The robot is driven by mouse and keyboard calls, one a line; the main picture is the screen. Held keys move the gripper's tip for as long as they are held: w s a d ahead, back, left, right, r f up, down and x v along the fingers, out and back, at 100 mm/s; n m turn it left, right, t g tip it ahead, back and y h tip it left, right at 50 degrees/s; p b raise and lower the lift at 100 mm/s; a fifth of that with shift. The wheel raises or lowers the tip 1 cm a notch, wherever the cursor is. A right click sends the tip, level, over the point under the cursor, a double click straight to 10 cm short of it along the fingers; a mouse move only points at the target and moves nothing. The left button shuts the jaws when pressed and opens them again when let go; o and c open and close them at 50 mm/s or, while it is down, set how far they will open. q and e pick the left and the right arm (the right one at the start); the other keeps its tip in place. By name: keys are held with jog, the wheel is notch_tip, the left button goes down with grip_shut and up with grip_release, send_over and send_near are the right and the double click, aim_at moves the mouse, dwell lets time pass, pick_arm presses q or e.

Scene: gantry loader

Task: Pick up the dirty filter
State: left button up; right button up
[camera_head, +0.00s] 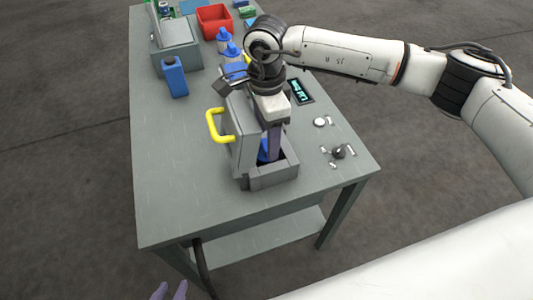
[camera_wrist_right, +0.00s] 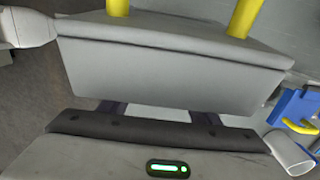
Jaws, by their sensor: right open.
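A grey box-shaped housing (camera_head: 273,177) stands near the table's front, its lid (camera_head: 243,130) with a yellow handle (camera_head: 214,124) tilted up. A blue part (camera_head: 263,152) shows inside; I cannot tell whether it is the dirty filter. My right gripper (camera_head: 271,148) points down into the housing, open, its fingertips partly hidden. My left gripper (camera_head: 169,291) is open at the bottom edge, off the table.
The grey table (camera_head: 185,215) has free room at front left. Small metal parts (camera_head: 338,152) and a dark display (camera_head: 301,92) lie to the right.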

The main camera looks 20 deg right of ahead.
jog(key=shift+f, duration=0.7)
grip_shut()
pick_arm(q)
jog(key=shift+w+r, duration=0.2)
jog(key=shift+w, duration=0.1)
pick_arm(e)
jog(key=shift+w, duration=0.1)
